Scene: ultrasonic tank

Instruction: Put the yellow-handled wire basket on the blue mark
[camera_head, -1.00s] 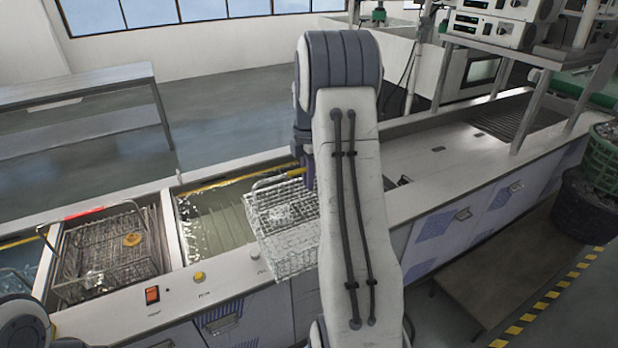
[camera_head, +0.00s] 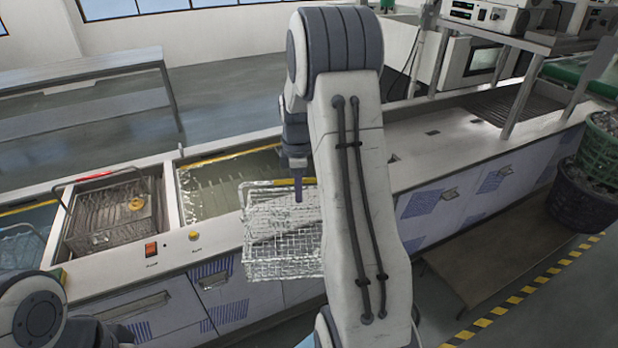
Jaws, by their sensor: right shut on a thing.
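The wire basket (camera_head: 262,262) hangs from my right gripper (camera_head: 298,190), in front of the right part of the water-filled tank and its front rim. The fingertips are small and partly hidden, and my right arm covers the basket's right side. The basket looks nearly level and, as far as I can see, empty. I cannot make out the blue mark. My left arm shows only at the lower left edge; its gripper is out of view.
The tank (camera_head: 215,190) has water in it. Left of it, a second bay holds another wire basket (camera_head: 112,215) with a round yellow-brown piece. A red switch (camera_head: 151,250) and yellow button (camera_head: 194,236) sit on the front rim. The worktop (camera_head: 440,160) right of my arm is largely clear.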

